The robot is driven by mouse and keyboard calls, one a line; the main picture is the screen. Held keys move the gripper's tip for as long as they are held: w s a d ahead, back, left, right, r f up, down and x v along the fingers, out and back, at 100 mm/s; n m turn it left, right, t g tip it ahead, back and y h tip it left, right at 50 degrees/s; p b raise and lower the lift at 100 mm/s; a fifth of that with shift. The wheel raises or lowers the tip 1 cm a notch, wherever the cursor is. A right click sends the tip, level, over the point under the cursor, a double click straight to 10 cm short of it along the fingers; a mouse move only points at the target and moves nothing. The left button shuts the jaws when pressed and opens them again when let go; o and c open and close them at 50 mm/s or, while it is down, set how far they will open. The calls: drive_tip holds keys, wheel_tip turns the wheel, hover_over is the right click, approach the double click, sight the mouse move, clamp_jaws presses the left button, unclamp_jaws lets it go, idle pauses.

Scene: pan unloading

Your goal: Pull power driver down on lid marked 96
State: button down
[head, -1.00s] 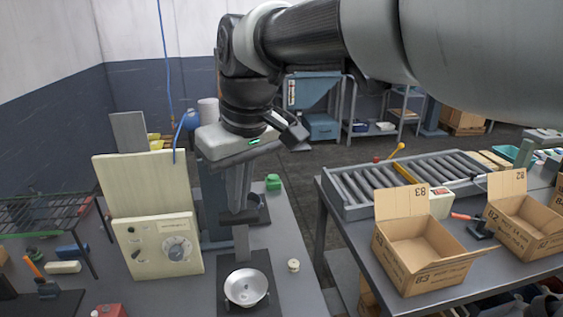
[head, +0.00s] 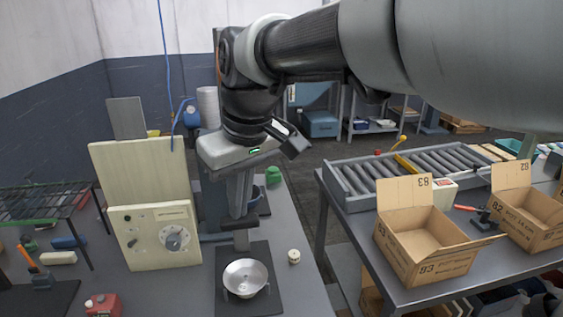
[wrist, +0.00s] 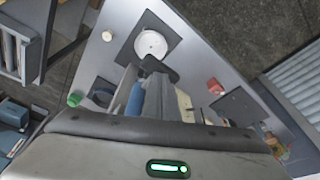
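A blue tool (head: 190,114) hangs on a blue hose behind the cream control panel, left of my wrist; I cannot tell if it is the power driver. No lid marked 96 can be read. A shiny metal pan (head: 246,278) stands on a dark plate (head: 262,256) on the grey bench; it shows as a white disc in the wrist view (wrist: 150,44).
A cream control panel (head: 152,238) with a dial stands left of my gripper. A small pale round item (head: 294,256) is right of the pan, a green item (head: 274,175) farther back. At right, a table holds a roller conveyor (head: 400,178) and open cardboard boxes (head: 432,245).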

wheel_tip(320, 180, down, 16)
drive_tip(key=b, duration=1.1)
idle(1.5)
idle(0.4)
drive_tip(key=shift+s+f+p, duration=0.1)
drive_tip(key=shift+f+p, duration=0.2)
drive_tip(key=shift+f, duration=0.3)
idle(1.5)
wheel_tip(320, 180, up, 27)
drive_tip(key=p, duration=2.1)
drive_tip(key=shift+p, duration=0.35)
idle(0.5)
